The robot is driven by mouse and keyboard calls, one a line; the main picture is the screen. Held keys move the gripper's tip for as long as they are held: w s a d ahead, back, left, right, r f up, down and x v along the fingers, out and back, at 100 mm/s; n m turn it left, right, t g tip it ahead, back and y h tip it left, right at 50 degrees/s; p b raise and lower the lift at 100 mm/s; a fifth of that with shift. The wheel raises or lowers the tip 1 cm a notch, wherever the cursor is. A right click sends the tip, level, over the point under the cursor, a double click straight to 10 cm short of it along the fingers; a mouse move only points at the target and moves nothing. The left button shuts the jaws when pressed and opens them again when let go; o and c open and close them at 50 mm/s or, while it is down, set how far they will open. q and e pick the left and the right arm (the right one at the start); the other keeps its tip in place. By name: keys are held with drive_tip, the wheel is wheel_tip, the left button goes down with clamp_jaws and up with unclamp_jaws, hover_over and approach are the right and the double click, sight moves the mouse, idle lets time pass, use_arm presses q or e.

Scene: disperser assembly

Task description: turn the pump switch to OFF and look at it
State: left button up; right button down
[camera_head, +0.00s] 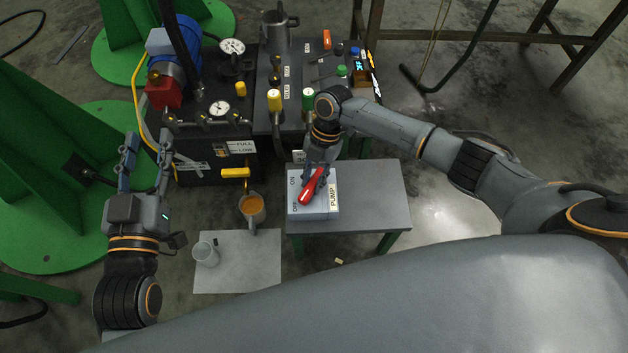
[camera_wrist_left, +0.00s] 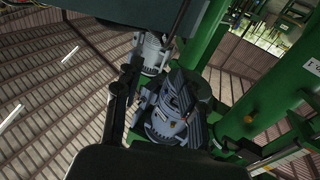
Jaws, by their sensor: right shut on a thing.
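The pump switch is a light grey-blue box (camera_head: 325,208) with a red handle (camera_head: 313,186), on a small grey table. ON is printed at the upper left of the box, OFF at the lower left and PUMP along the right side. The handle slants from upper right to lower left, its lower end near the OFF side. My right gripper (camera_head: 316,174) is at the handle and shut on it; its fingers partly cover the handle's upper end. My left gripper (camera_head: 146,150) is open and empty, left of the machine front. The switch cannot be made out in the left wrist view.
The grey table (camera_head: 385,195) has free room right of the box. A dark machine (camera_head: 215,172) with gauges and valves stands behind. Green supports (camera_head: 50,170) are at left.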

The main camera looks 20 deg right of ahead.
drive_tip(key=n+g+h+b, duration=0.1)
drive_tip(key=n, duration=0.3)
drive_tip(key=shift+w+a, duration=0.1)
use_arm(q)
wheel_tip(320, 180, up, 7)
drive_tip(key=s+t+h, duration=0.1)
drive_tip(key=s+t, duration=0.1)
drive_tip(key=t, duration=0.3)
drive_tip(key=shift+s+d+r+h+b, duration=0.15)
drive_tip(key=shift+d+r+h+b, duration=0.05)
drive_tip(key=shift+d+h+b, duration=0.1)
use_arm(e)
drive_tip(key=shift+n+h, duration=0.6)
drive_tip(key=shift+n, duration=0.8)
drive_tip(key=c, duration=1.1)
unclamp_jaws()
use_arm(q)
drive_tip(key=shift+r, duration=0.1)
use_arm(e)
drive_tip(key=v, duration=1.2)
drive_tip(key=shift+w, duration=0.15)
